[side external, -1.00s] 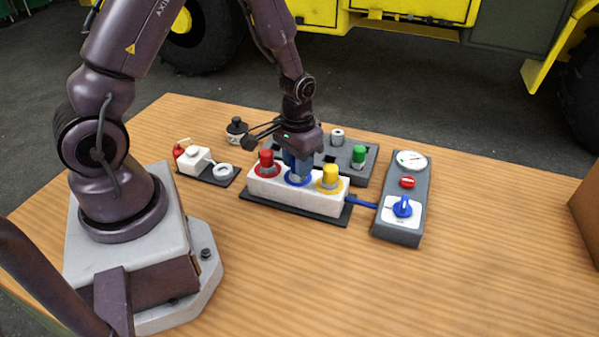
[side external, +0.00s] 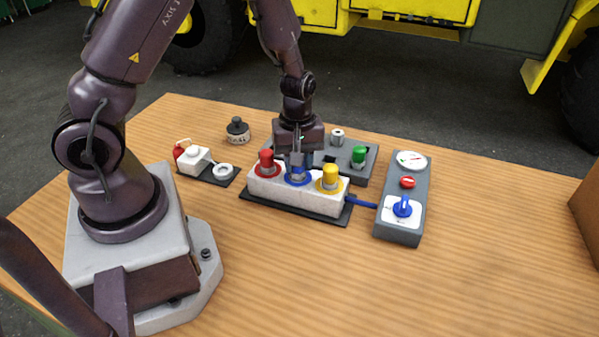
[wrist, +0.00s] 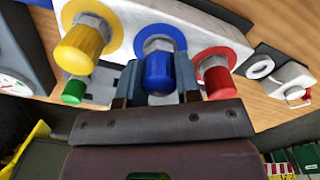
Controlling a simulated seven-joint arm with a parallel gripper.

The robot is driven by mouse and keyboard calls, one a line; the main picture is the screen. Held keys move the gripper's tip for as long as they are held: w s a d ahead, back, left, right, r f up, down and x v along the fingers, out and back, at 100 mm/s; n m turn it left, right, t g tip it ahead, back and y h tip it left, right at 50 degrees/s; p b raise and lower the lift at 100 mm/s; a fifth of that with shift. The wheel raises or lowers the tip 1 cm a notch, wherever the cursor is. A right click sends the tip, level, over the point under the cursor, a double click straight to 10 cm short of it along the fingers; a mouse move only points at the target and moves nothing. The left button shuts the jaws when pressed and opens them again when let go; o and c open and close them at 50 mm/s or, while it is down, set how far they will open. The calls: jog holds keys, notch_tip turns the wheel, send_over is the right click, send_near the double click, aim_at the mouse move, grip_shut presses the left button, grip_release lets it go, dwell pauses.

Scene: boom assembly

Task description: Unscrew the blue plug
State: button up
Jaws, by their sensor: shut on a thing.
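The blue plug (wrist: 159,71) sits in the middle position of the white block (side external: 262,190), inside a blue ring, between a red plug (side external: 266,161) and a yellow plug (side external: 329,176). My gripper (side external: 297,166) points down over the blue plug from above. In the wrist view my gripper (wrist: 159,85) has one finger on each side of the blue plug, shut on it. The plug's metal collar (wrist: 158,46) shows at the blue ring. In the side view the fingers hide most of the plug.
Behind the block is a dark grey tray with a green plug (side external: 358,155) and a metal fitting (side external: 337,137). At right is a grey control box (side external: 398,228) with a gauge and blue valve, joined by a blue hose. At left are a small white can (side external: 195,159) and a black-topped item (side external: 237,128).

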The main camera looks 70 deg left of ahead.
jog(key=n, duration=1.2)
jog(key=shift+r, duration=0.1)
jog(key=o, duration=0.9)
jog(key=shift+o, duration=0.2)
jog(key=m, duration=1.2)
